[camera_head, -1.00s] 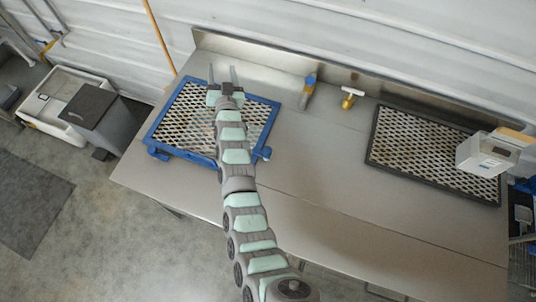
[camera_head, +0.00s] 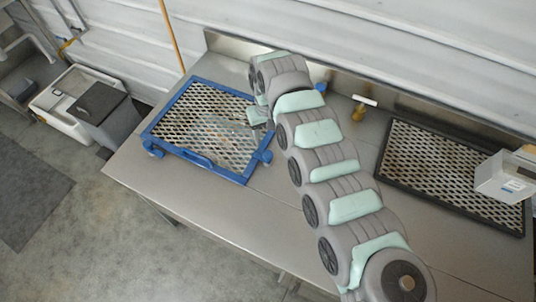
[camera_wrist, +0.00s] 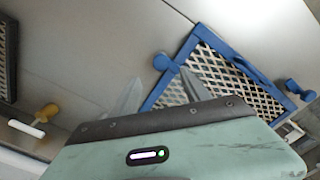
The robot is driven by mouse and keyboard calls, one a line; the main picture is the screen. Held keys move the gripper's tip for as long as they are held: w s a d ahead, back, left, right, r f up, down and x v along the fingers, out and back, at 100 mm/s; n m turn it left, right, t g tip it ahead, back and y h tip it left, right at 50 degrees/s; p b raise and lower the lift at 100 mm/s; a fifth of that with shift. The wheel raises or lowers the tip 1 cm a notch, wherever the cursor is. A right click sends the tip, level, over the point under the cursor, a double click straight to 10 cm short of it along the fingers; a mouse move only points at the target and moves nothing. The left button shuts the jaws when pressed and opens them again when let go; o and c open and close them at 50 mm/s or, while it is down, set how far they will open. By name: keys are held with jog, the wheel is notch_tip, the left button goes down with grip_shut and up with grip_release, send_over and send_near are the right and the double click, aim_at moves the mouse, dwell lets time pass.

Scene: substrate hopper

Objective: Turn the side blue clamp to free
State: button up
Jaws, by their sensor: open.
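A blue frame (camera_head: 205,86) around a metal mesh lies on the left of the bench, and it also shows in the wrist view (camera_wrist: 214,40). One blue clamp (camera_head: 266,156) sits at its right front side. In the wrist view this clamp (camera_wrist: 161,62) shows as a round knob just beyond my fingertips. Another blue clamp (camera_head: 151,147) is at the left front, and it shows at the right of the wrist view (camera_wrist: 292,86). My gripper (camera_wrist: 160,80) is open and empty, its fingers apart and pointing toward the near clamp. In the head view the fingers are faint over the mesh.
A dark mesh tray (camera_head: 440,128) with a white box (camera_head: 503,178) lies at the right. A brass fitting with a white handle (camera_head: 362,103) stands near the back wall. A grey bin (camera_head: 105,115) stands on the floor at left.

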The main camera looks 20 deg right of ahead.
aim_at(268, 154)
notch_tip(268, 154, down, 10)
jog(key=shift+a+r, duration=0.15)
jog(key=shift+r, duration=0.1)
jog(key=shift+f, duration=0.4)
jog(key=shift+w, duration=0.1)
grip_shut()
